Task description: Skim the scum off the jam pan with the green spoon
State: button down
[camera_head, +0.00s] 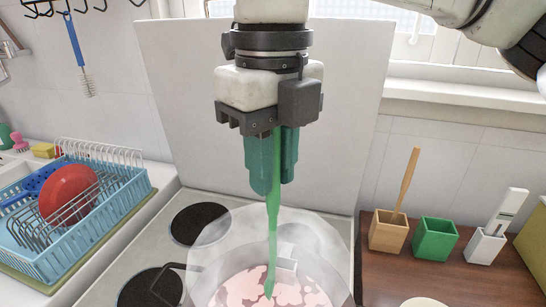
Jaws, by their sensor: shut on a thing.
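My gripper (272,165) hangs in the middle of the view, its teal fingers shut on the handle of the green spoon (273,235). The spoon points down, and its lower end is over or in the pink jam. The jam pan (348,290) stands on the stove at the bottom of the view, with pale steam or haze around its upper part. Pale patches, perhaps scum (235,299), lie on the pink surface. I cannot tell whether the spoon's tip touches the jam. The pan's near side is cut off by the frame.
A blue dish rack (95,240) with a red bowl (68,190) stands at left. Dark hob plates (200,222) lie left of the pan. Wooden (388,236), green (435,243) and white (484,250) holders stand on the brown counter at right. A pale upright panel (175,110) stands behind my gripper.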

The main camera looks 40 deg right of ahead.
jog(key=shift+f+b, duration=4.85)
jog(key=shift+f, duration=1.55)
